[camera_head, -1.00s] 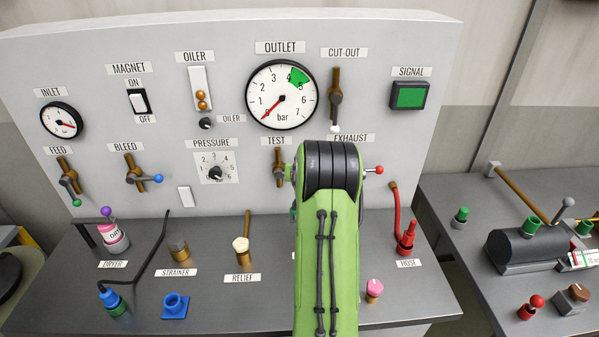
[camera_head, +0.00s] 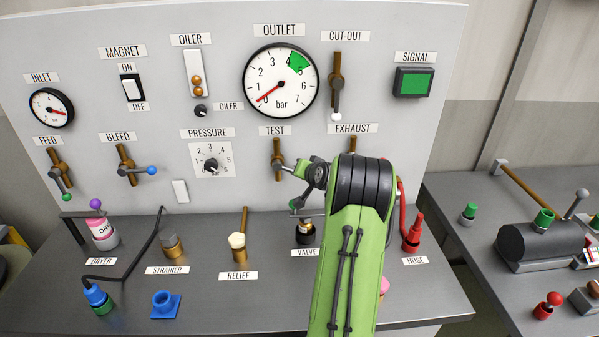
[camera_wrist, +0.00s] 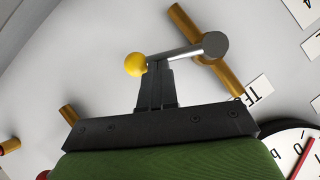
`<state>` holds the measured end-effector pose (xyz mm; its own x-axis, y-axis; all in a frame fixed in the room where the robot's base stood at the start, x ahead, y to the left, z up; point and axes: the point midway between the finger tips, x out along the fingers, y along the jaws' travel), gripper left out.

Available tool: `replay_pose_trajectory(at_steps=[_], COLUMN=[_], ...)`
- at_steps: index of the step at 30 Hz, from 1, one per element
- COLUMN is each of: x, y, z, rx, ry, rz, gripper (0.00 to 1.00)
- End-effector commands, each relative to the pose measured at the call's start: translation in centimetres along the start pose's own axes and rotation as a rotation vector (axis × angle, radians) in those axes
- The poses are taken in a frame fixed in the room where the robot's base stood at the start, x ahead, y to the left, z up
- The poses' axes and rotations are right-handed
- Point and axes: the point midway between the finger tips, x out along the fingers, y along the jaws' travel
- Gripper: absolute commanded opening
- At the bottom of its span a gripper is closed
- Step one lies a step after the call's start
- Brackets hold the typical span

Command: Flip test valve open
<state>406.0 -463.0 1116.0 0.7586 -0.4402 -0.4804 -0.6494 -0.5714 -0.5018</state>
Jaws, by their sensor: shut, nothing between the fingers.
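The test valve (camera_head: 278,160) is a brass vertical pipe below the TEST label on the panel. In the wrist view, its brass pipe (camera_wrist: 193,35) carries a grey lever (camera_wrist: 183,52) ending in a yellow ball (camera_wrist: 135,64). In the head view the lever points right, and its ball end is hidden by my gripper. My gripper (camera_wrist: 157,68) is shut and empty. Its fingertips are right beside the lever near the ball; I cannot tell whether they touch it. In the head view my gripper is largely hidden by my green arm.
The outlet gauge (camera_head: 281,80) has its needle near 0. The cut-out valve (camera_head: 336,85), bleed valve (camera_head: 126,166) and partly covered exhaust valve are on the same panel. Below, the relief fitting (camera_head: 239,247), the fitting by the VALVE label (camera_head: 305,232) and red hose (camera_head: 413,235) stand on the bench.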

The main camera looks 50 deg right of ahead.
Motion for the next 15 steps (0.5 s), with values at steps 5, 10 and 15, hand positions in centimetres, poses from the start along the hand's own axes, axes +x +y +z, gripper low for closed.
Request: replay_pose_trajectory(at_steps=[5,10,15], x=[1.0,1.6,2.1], y=[1.0,1.2,1.1], z=[1.4,2.2,3.1], rx=[0.141,0.277,0.404], ry=[0.001,0.002,0.002], rz=[-0.091,-0.182,-0.268], gripper=[0.00,0.00,0.00])
